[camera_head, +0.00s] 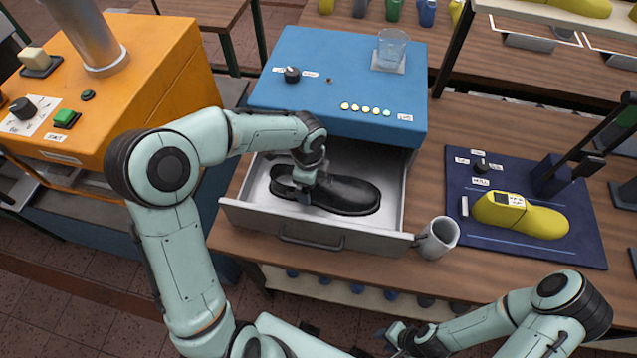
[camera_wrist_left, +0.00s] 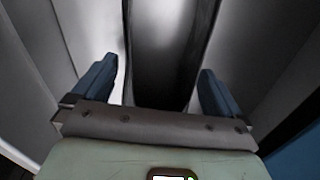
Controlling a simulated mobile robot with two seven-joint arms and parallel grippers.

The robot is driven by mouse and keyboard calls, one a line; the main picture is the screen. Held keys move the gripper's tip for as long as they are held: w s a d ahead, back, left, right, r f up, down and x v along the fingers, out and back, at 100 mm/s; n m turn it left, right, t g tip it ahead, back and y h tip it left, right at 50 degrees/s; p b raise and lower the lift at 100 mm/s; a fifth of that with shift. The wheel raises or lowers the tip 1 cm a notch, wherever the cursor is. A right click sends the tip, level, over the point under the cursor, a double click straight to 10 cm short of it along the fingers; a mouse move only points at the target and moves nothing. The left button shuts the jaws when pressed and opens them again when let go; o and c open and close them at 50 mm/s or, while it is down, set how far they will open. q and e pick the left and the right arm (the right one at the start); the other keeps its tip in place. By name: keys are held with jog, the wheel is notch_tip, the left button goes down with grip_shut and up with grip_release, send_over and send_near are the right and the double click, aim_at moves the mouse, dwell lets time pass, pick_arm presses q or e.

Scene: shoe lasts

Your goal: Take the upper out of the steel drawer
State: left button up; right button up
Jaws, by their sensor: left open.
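The black upper (camera_head: 345,194), shaped like a low shoe, lies in the open steel drawer (camera_head: 385,228), its toe to the right. My left gripper (camera_head: 300,186) reaches down into the drawer over the upper's left part and hides some of it. In the left wrist view, my left gripper (camera_wrist_left: 158,88) is open. Its two blue fingers stand on either side of the dark upper (camera_wrist_left: 165,50), with bright drawer floor showing beside it. No contact can be made out. My right gripper (camera_head: 392,336) is low in the head view, away from the drawer; its fingers are too small to judge.
The blue cabinet (camera_head: 350,60) stands behind the drawer, with a glass beaker (camera_head: 391,48) on top. A grey mug (camera_head: 437,238) stands close by the drawer's front right corner. A yellow last (camera_head: 520,215) lies on a navy board to the right. An orange machine (camera_head: 150,60) stands left.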

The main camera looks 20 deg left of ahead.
pick_arm(q)
jog(key=shift+f, duration=0.55)
jog(key=c, duration=1)
jog(key=shift+o, duration=0.2)
jog(key=shift+r, duration=0.1)
